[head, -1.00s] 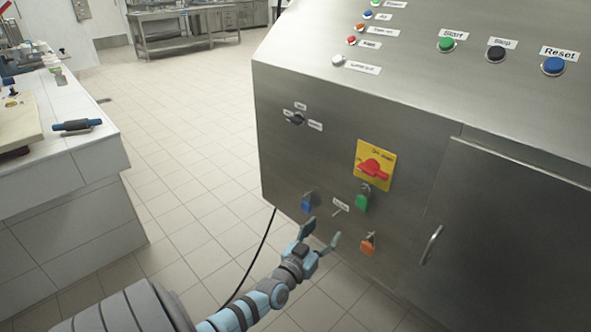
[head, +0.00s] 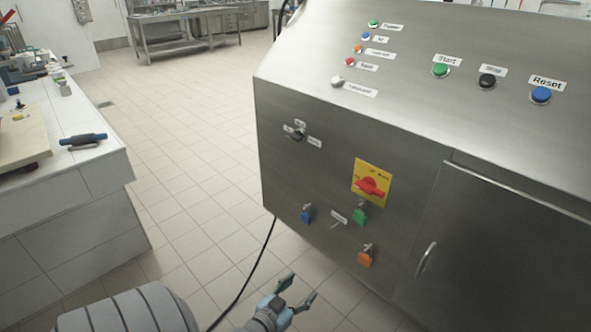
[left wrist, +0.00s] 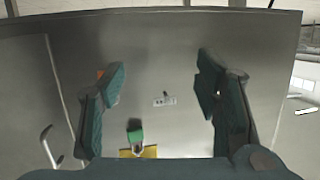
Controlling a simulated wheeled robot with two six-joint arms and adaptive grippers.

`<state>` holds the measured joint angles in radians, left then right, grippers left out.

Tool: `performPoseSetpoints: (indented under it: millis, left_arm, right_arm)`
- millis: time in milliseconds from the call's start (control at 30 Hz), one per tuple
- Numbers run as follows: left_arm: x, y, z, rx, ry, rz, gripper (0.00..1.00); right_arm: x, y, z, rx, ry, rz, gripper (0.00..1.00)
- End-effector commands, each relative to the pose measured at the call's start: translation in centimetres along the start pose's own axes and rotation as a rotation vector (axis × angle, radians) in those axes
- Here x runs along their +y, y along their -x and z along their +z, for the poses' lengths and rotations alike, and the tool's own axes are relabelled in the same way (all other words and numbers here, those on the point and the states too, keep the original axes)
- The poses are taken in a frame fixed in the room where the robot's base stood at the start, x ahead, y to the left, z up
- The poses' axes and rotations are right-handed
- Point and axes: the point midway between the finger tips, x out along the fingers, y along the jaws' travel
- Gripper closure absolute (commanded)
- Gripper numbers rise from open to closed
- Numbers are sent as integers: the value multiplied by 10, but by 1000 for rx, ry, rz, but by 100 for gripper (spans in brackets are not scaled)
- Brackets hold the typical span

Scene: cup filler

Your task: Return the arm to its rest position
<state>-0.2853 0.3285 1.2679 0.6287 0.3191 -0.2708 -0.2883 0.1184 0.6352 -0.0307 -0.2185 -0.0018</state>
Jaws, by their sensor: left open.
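My left gripper (head: 296,294) is low in the head view, open and empty, in front of the machine's lower edge and apart from it. In the left wrist view its two fingers (left wrist: 160,88) are spread wide with nothing between them. Beyond them is the steel machine (head: 330,233) with a green padlock (left wrist: 135,132), which also hangs on the front panel in the head view (head: 360,216). My right gripper does not show.
The panel carries a blue padlock (head: 306,215), an orange padlock (head: 365,258), a red rotary switch (head: 370,186) and a door handle (head: 426,259). A black cable (head: 250,275) runs down to the floor. A white counter (head: 70,190) stands left, with open tiled floor (head: 190,150) between.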

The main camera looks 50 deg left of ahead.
Motion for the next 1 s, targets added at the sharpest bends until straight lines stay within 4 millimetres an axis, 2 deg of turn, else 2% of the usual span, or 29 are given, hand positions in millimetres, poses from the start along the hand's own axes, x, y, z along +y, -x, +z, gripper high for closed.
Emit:
performPoseSetpoints:
  millis: [33,200,467,567,667,767,800,867,900,967,1000]
  left_arm:
    - [1,5,5,-34,-5,3,43]
    - [5,12,25,-103,-18,11,43]
    - [5,12,28,-111,-18,12,43]
    - [7,15,41,-162,-8,23,43]
    - [6,33,91,-321,-45,38,43]
    - [8,76,168,-567,-92,46,43]
    - [10,100,199,-671,-112,49,43]
    - [14,140,240,-822,-140,54,43]
    - [18,167,263,-916,-158,60,43]
    - [25,209,292,-1044,-185,72,43]
    - [33,237,309,-1123,-202,87,43]
  right_arm:
    - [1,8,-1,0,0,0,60]
    - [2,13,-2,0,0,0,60]
    - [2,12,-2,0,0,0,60]
    - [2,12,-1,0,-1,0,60]
    - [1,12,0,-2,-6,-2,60]
    - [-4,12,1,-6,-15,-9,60]
    - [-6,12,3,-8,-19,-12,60]
    - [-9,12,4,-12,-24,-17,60]
    - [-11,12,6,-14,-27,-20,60]
    - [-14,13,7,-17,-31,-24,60]
    - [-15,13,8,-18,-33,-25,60]
